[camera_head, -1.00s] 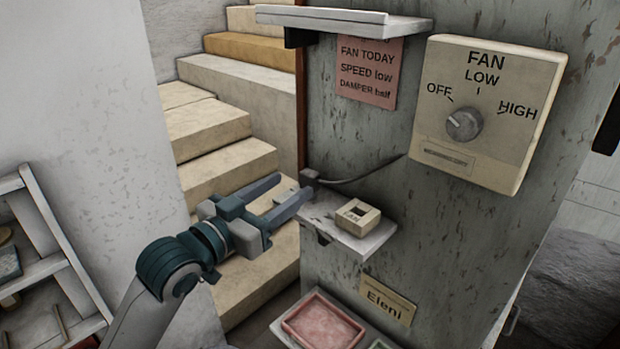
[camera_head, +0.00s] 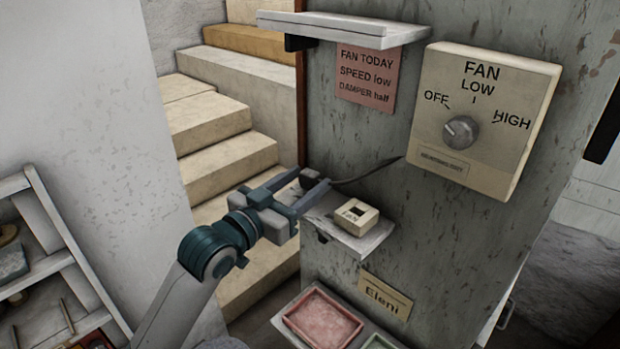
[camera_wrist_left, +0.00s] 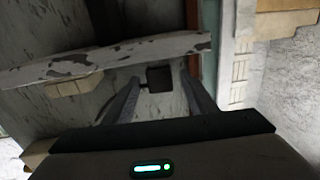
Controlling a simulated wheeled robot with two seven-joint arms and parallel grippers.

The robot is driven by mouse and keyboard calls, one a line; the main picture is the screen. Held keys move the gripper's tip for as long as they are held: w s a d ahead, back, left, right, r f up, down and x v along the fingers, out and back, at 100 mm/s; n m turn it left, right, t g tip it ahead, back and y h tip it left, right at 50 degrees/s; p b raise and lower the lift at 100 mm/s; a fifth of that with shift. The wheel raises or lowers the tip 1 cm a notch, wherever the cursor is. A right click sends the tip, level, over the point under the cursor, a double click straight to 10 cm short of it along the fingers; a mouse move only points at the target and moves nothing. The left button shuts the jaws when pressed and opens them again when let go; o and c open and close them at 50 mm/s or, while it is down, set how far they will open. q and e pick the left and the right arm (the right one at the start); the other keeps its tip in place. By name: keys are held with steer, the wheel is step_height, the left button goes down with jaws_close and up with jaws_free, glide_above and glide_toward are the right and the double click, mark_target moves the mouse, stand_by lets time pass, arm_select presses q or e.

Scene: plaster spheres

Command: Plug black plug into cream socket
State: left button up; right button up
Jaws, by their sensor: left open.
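The black plug (camera_head: 308,175) is at the end of a dark cord (camera_head: 365,173) that comes from the grey panel, above a small shelf. My left gripper (camera_head: 313,180) is open with its fingers around the plug. In the left wrist view the plug (camera_wrist_left: 160,78) shows as a dark block between the two fingertips, with gaps beside it. The cream socket (camera_head: 357,214), marked FAN with a dark opening on top, sits on the shelf to the right of the gripper. My right gripper is not in view.
The small shelf (camera_head: 372,241) juts from the panel under the gripper. A fan dial box (camera_head: 482,115), a pink note (camera_head: 366,77) and an upper shelf (camera_head: 345,33) are above. A pink tray (camera_head: 322,318) is below. Stairs (camera_head: 225,160) lie behind the arm.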

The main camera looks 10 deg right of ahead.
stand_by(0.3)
arm_select(q)
steer(key=c, duration=1.2)
steer(key=shift+o, duration=0.2)
steer(key=shift+r, duration=0.1)
step_height(320, 180, up, 10)
steer(key=b, duration=0.2)
steer(key=shift+b, duration=0.3)
